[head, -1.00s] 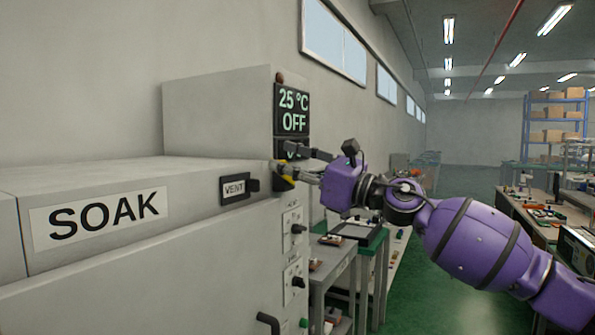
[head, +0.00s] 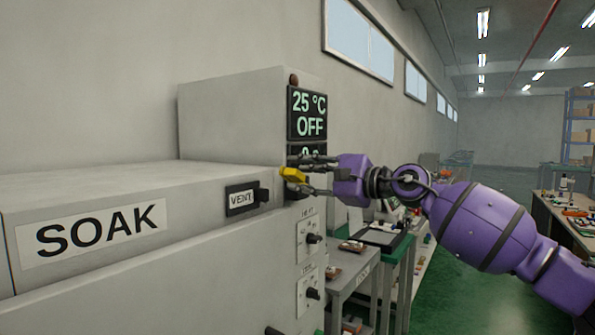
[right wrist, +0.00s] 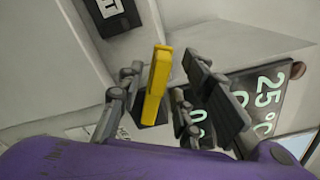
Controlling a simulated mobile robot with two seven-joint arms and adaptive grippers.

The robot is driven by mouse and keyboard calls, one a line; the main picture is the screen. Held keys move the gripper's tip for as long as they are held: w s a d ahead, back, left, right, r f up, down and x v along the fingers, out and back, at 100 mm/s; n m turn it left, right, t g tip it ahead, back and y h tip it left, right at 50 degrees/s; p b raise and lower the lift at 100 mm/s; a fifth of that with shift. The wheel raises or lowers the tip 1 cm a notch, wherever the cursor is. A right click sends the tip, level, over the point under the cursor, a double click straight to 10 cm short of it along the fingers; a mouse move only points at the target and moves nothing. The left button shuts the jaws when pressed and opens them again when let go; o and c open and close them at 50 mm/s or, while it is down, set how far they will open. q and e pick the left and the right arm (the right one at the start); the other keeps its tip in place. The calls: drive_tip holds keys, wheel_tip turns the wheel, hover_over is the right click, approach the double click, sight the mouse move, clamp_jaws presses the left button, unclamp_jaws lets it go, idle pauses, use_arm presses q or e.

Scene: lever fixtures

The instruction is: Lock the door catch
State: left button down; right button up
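The door catch shows as a yellow lever (head: 293,174) at the right front edge of the grey SOAK chamber (head: 130,275), below the display. In the right wrist view the yellow lever (right wrist: 157,78) stands between the two fingers of my right gripper (right wrist: 172,92), with a dark mount behind it. The fingers are spread, with a visible gap between the lever and the right-hand finger; whether the left-hand finger touches it I cannot tell. In the head view my right gripper (head: 307,175) reaches in from the right and partly hides the mount. My left gripper is not in view.
A black VENT latch (head: 242,199) sits left of the lever. The display (head: 308,113) reading 25 °C OFF is just above the gripper. Knobs (head: 313,239) are on the panel below. Benches with small items (head: 372,240) stand behind to the right.

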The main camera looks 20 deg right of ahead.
drive_tip(key=shift+w+a+r, duration=0.1)
drive_tip(key=shift+w+a, duration=0.4)
drive_tip(key=shift+a, duration=0.15)
drive_tip(key=shift+d, duration=0.1)
clamp_jaws()
